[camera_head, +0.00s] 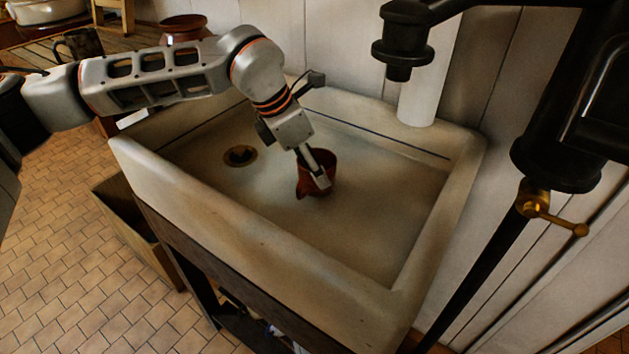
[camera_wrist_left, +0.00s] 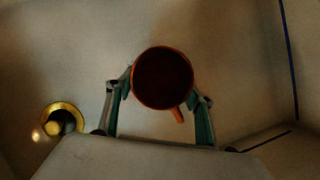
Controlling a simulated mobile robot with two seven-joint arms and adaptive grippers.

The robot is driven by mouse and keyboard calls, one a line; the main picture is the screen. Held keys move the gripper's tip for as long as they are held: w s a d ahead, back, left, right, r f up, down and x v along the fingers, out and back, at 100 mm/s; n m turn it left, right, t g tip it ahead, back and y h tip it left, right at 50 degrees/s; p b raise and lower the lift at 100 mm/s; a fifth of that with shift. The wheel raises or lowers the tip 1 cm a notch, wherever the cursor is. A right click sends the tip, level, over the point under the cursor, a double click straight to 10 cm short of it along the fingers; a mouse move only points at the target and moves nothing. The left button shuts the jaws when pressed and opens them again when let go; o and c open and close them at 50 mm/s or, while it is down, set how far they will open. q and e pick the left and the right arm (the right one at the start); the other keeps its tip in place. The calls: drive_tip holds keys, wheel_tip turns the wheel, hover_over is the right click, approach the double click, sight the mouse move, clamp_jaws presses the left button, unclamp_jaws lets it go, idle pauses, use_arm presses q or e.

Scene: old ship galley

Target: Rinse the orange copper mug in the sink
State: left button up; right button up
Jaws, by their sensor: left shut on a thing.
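The orange copper mug (camera_head: 327,160) is inside the pale sink (camera_head: 255,232), right of the brass drain (camera_head: 240,155). My left gripper (camera_head: 317,180) reaches down into the sink from the left and is shut on the mug. In the left wrist view, the mug (camera_wrist_left: 162,78) shows its round orange rim and dark inside, with its handle toward the lower right. A gripper finger stands on each side of it. I cannot tell whether the mug touches the sink floor. My right gripper is not in view.
A black spout (camera_head: 403,45) hangs above the sink's back edge, near a white cylinder (camera_head: 422,95). A black pipe with a brass tap (camera_head: 541,206) stands at the right. No running water shows. A wooden box (camera_head: 135,225) sits on the tiled floor at left.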

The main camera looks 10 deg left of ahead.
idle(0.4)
use_arm(q)
drive_tip(key=shift+r+p, duration=0.3)
drive_tip(key=shift+r, duration=0.25)
wheel_tip(320, 180, up, 16)
drive_tip(key=p, duration=0.9)
drive_tip(key=shift+p, duration=0.4)
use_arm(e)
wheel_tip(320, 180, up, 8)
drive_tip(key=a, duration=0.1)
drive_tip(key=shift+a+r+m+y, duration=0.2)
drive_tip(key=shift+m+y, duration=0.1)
